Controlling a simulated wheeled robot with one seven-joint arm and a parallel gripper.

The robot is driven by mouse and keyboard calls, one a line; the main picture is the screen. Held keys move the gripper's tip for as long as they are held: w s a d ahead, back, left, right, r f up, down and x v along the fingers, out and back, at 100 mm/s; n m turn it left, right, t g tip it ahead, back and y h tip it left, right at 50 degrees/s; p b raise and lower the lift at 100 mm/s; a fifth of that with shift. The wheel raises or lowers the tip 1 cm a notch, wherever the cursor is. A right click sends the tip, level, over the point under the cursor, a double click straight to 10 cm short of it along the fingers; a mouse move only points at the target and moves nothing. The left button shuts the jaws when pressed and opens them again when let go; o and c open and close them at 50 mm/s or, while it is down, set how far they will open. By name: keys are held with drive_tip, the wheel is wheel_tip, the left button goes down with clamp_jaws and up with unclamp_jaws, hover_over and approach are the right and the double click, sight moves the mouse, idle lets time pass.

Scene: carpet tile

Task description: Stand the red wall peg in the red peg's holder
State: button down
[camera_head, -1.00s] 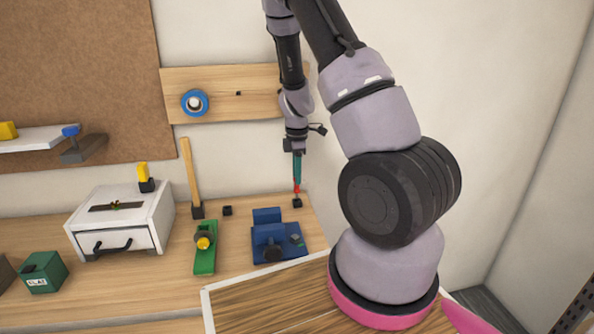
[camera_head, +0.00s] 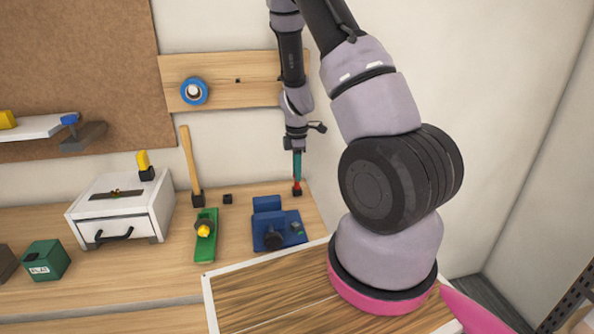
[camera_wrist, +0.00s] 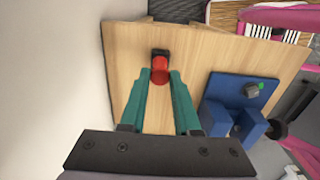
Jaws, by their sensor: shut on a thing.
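The red wall peg (camera_wrist: 160,72) is between the teal fingers of my gripper (camera_wrist: 160,80). In the head view the red peg (camera_head: 297,184) points down below the fingertips (camera_head: 297,176). A small black holder (camera_head: 297,192) is on the bench directly under the peg, and the peg's lower end meets it. In the wrist view the black holder (camera_wrist: 160,52) shows just beyond the peg, partly covered by it. How deep the peg's end sits in the holder is hidden.
A blue vise (camera_head: 268,232) stands close in front of the holder. Another small black block (camera_head: 227,198) is to the left, near an upright hammer handle (camera_head: 190,160). A green tool (camera_head: 206,250) and white drawer box (camera_head: 120,210) are further left. The wall is close behind.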

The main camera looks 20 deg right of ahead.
drive_tip(key=c, duration=0.6)
unclamp_jaws()
drive_tip(key=shift+o, duration=0.2)
drive_tip(key=s+a+r+m+t+y, duration=0.1)
drive_tip(key=s+a+r+m, duration=0.15)
drive_tip(key=r, duration=0.65)
drive_tip(key=s+a+r+m+t, duration=0.1)
drive_tip(key=s+r+m, duration=0.15)
drive_tip(key=r, duration=0.65)
drive_tip(key=s+a+r+m+t+y, duration=0.15)
drive_tip(key=r+m, duration=0.25)
drive_tip(key=r, duration=0.6)
drive_tip(key=s+a+r+m+t, duration=0.1)
drive_tip(key=s+r+m+t, duration=0.1)
drive_tip(key=s+r+m, duration=0.3)
drive_tip(key=s+a+r+m+t, duration=0.1)
drive_tip(key=s+r+m, duration=0.4)
drive_tip(key=s, duration=0.5)
drive_tip(key=shift+s+a+r+m+t, duration=0.2)
drive_tip(key=shift+a+m+t, duration=0.15)
drive_tip(key=shift+a+m, duration=0.2)
